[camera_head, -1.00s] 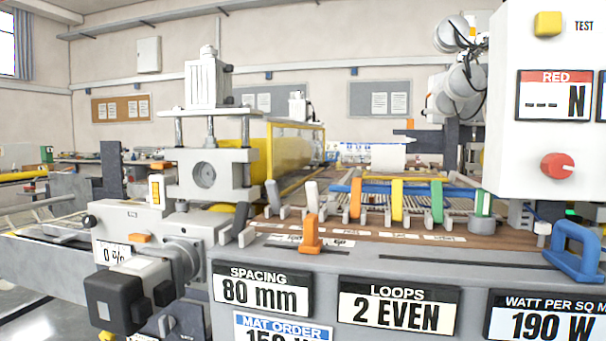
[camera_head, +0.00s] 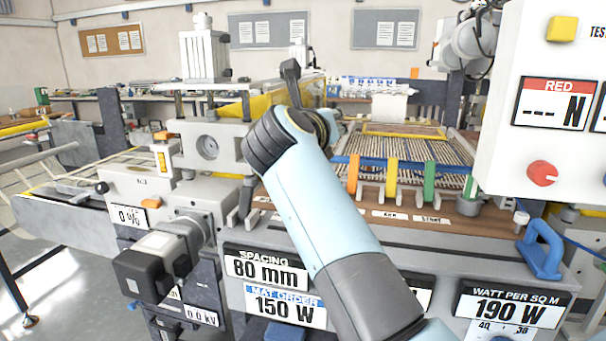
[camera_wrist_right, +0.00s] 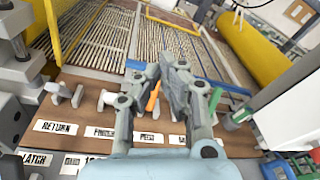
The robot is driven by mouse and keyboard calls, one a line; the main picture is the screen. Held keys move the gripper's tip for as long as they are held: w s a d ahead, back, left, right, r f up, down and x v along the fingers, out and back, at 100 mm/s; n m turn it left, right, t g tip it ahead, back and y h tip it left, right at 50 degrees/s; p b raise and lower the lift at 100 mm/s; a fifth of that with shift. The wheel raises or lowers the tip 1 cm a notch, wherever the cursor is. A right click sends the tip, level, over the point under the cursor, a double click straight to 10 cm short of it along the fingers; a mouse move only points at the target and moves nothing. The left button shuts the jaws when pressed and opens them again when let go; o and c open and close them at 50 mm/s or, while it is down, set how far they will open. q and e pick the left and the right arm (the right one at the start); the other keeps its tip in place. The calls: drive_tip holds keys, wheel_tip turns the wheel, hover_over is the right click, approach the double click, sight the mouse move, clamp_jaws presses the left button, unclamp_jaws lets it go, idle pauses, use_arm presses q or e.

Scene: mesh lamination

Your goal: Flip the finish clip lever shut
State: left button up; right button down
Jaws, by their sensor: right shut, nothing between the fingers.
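The white clip lever (camera_wrist_right: 105,99) above the label that appears to read FINISH shows in the right wrist view, left of my right gripper (camera_wrist_right: 168,70). Its exact tilt is hard to tell. My right gripper is shut and empty, right of the white lever and over the clip row near the orange clip (camera_wrist_right: 153,96). In the head view my right arm reaches up from the lower right, with the gripper (camera_head: 290,72) partly hidden behind the wrist. That arm covers the white clip there. My left gripper is not in view.
Orange (camera_head: 353,174), yellow (camera_head: 391,178) and green (camera_head: 429,181) clips stand along the brown rail. The strung mesh (camera_head: 410,145) lies behind them. A grey machine block (camera_head: 207,147) stands to the left. A white control box (camera_head: 545,120) and blue handle (camera_head: 541,250) bound the right.

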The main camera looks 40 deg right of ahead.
drive_tip(key=a+f+m+g+y, duration=0.3)
drive_tip(key=a+f+y, duration=0.1)
drive_tip(key=a+y, duration=0.3)
drive_tip(key=shift+w+a+f+g+p, duration=0.25)
drive_tip(key=shift+a+g+p, duration=0.15)
drive_tip(key=shift+a, duration=0.1)
drive_tip(key=p+x, duration=0.2)
drive_tip(key=x, duration=0.8)
drive_tip(key=shift+a+r, duration=0.1)
